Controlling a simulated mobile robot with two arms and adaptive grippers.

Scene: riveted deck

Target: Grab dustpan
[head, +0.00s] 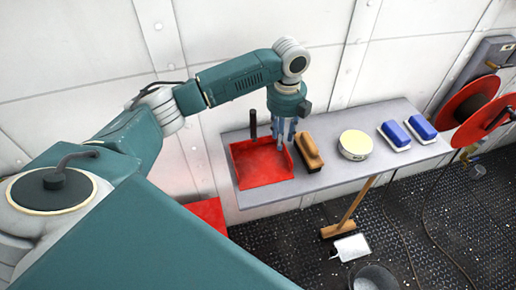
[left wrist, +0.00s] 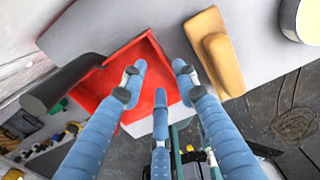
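The red dustpan (head: 262,170) lies on the left end of a grey wall-side table (head: 320,180), its dark handle (head: 253,124) at the far edge. My left gripper (head: 284,140) points down above the dustpan's right side, close to the wooden brush. In the left wrist view my left gripper (left wrist: 157,80) has its blue fingers spread, with nothing between them. The red pan (left wrist: 112,82) lies below and around the fingers, and the dark handle (left wrist: 62,84) is to their left. I cannot tell whether a finger touches the pan. My right gripper is in neither view.
A wooden-handled brush (head: 308,152) sits just right of the dustpan. A cream round tin (head: 355,145) and two blue-topped brushes (head: 394,135) stand farther right. A red hose reel (head: 474,110) is beyond the table. A broom (head: 346,218) and a bucket (head: 373,278) are below.

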